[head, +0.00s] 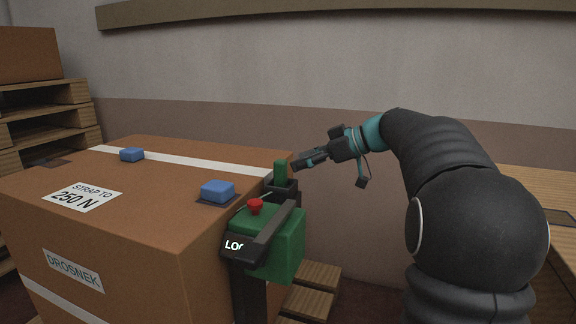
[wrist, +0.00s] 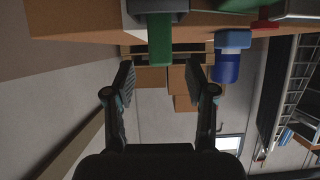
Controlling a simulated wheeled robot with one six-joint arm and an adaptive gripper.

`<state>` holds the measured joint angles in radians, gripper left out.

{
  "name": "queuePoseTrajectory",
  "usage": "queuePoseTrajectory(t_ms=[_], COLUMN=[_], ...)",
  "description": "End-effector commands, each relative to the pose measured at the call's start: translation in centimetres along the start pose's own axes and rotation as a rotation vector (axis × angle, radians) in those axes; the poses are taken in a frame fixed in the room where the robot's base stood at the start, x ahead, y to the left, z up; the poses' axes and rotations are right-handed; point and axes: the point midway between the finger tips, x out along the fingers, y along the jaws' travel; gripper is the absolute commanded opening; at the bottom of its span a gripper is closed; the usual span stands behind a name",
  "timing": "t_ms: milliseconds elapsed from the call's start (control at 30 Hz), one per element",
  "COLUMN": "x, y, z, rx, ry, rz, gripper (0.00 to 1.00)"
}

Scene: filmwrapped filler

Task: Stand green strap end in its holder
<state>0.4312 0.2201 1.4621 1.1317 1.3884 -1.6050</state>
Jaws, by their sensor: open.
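The green strap end (head: 281,172) stands upright in the dark holder (head: 283,192) at the carton's right edge. In the wrist view, which looks upside down, the green strap end (wrist: 160,40) hangs from the grey holder (wrist: 160,6) at the top. My gripper (head: 298,164) is just right of the strap end's upper part in the head view. In the wrist view my gripper (wrist: 160,74) has its fingers wide apart, with the strap end lined up between them near the fingertips. Whether a finger touches it cannot be told. The strap end's foot is hidden in the holder.
A green tool (head: 275,240) with a red button (head: 254,205) and dark lever sits below the holder. The large carton (head: 150,235) carries a blue block (head: 217,190) and another blue block (head: 132,154). Pallets (head: 40,125) stand at left; a wall is behind.

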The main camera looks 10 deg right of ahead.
Motion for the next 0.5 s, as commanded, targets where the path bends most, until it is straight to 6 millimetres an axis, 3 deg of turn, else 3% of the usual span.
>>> queuePoseTrajectory(t_ms=[200,500], x=[-3.8,-5.6], y=[0.0,0.0], z=[-0.1,-0.1], rx=[0.0,-0.001], ry=[0.001,0.001], rz=[0.002,0.0], gripper=[0.55,0.55])
